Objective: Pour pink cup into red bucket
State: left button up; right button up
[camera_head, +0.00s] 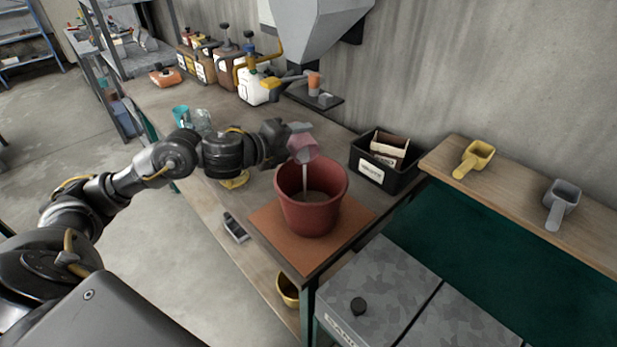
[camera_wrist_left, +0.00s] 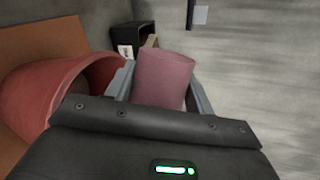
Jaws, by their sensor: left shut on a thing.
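The red bucket (camera_head: 312,212) stands upright on an orange-brown mat (camera_head: 267,222) at the corner of the bench. My left gripper (camera_head: 290,137) is shut on the pink cup (camera_head: 304,149) above the bucket's far rim. The cup is tilted, and a thin pale stream (camera_head: 305,177) falls from it into the bucket. Some greyish content shows inside the bucket. In the left wrist view the pink cup (camera_wrist_left: 163,78) sits between the fingers, with the red bucket (camera_wrist_left: 40,95) to its left. My right gripper is not in view.
A black bin (camera_head: 405,178) with items stands right of the bucket. A hopper (camera_head: 312,28) hangs at the back. Jugs (camera_head: 258,88) line the wall. Yellow (camera_head: 474,158) and grey (camera_head: 562,199) scoops lie on the right shelf. A teal cup (camera_head: 181,115) stands behind my arm.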

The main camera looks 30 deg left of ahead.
pick_arm(q)
jog(key=shift+s+d, duration=0.1)
jog(key=shift+d, duration=0.3)
jog(key=shift+w, duration=0.35)
jog(key=shift+s+a+b, duration=0.15)
jog(key=shift+a+b, duration=0.05)
jog(key=shift+b, duration=0.1)
jog(key=shift+s+r, duration=0.1)
jog(key=shift+s, duration=0.1)
jog(key=shift+d+m, duration=0.2)
jog(key=shift+m, duration=0.1)
jog(key=shift+w, duration=0.2)
jog(key=shift+w+b, duration=0.1)
jog(key=shift+b, duration=0.2)
jog(key=shift+s+a+r+t, duration=0.1)
jog(key=shift+s+t, duration=0.15)
jog(key=shift+t, duration=0.05)
jog(key=shift+s, duration=0.1)
jog(key=shift+w+d+b, duration=0.2)
jog(key=shift+b, duration=0.1)
jog(key=shift+m+y, duration=0.3)
jog(key=shift+s+r, duration=0.1)
jog(key=shift+s, duration=0.1)
jog(key=shift+d+b, duration=0.1)
jog(key=shift+b, duration=0.2)
jog(key=shift+w, duration=0.15)
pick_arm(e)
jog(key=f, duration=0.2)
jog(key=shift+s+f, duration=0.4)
